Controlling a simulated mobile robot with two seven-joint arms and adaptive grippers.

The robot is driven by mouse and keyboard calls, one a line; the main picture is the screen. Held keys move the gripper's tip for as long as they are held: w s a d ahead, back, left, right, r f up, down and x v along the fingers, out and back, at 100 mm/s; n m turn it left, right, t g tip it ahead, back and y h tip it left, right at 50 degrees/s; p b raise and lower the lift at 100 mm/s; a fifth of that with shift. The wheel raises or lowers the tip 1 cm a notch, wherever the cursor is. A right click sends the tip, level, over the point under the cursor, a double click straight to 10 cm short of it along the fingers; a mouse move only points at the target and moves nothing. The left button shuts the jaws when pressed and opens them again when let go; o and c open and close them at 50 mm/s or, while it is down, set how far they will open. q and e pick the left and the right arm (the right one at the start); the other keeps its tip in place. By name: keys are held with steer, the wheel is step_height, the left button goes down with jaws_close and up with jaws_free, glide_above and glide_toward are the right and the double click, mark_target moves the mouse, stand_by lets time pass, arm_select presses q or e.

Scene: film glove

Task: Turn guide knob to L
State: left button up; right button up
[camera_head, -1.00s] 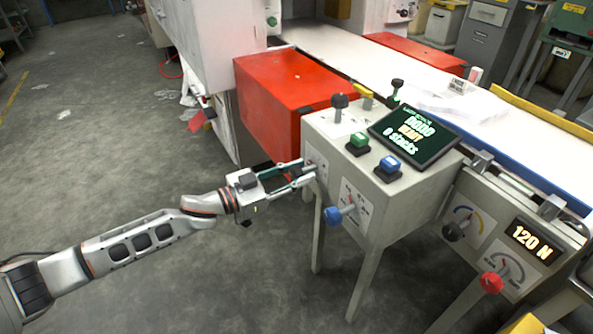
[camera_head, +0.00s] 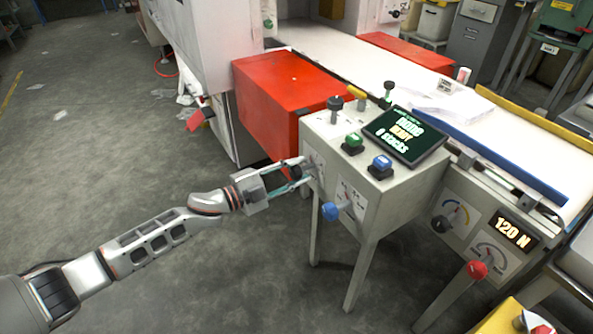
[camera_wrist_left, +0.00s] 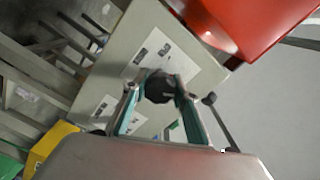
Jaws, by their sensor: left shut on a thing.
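My left gripper (camera_head: 303,172) reaches from the left to the left-hand panel of the grey control box (camera_head: 372,220). Its fingers are closed around a dark knob, which shows between the fingertips in the left wrist view (camera_wrist_left: 159,86). A white label plate (camera_wrist_left: 180,58) lies behind the knob; its lettering is too small to read, so I cannot tell where the knob points. In the head view the fingers mostly hide this knob. A blue-ended handle (camera_head: 330,211) sits on the same panel, to the right of the gripper. My right gripper is not in view.
The box top carries a dark knob (camera_head: 335,103), a green button (camera_head: 353,143), a blue button (camera_head: 380,166) and a display (camera_head: 407,135). A red housing (camera_head: 285,95) stands behind it. A red knob (camera_head: 477,269) is at right. The floor at left is mostly clear.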

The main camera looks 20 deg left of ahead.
arm_select(q)
steer(key=shift+m, duration=0.9)
steer(key=m, duration=0.2)
steer(key=shift+f+m, duration=0.1)
steer(key=shift+m, duration=1.1)
steer(key=shift+m+b, duration=0.3)
steer(key=shift+m, duration=1.4)
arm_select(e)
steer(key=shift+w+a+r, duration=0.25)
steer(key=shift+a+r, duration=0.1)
arm_select(q)
steer(key=o, duration=1.1)
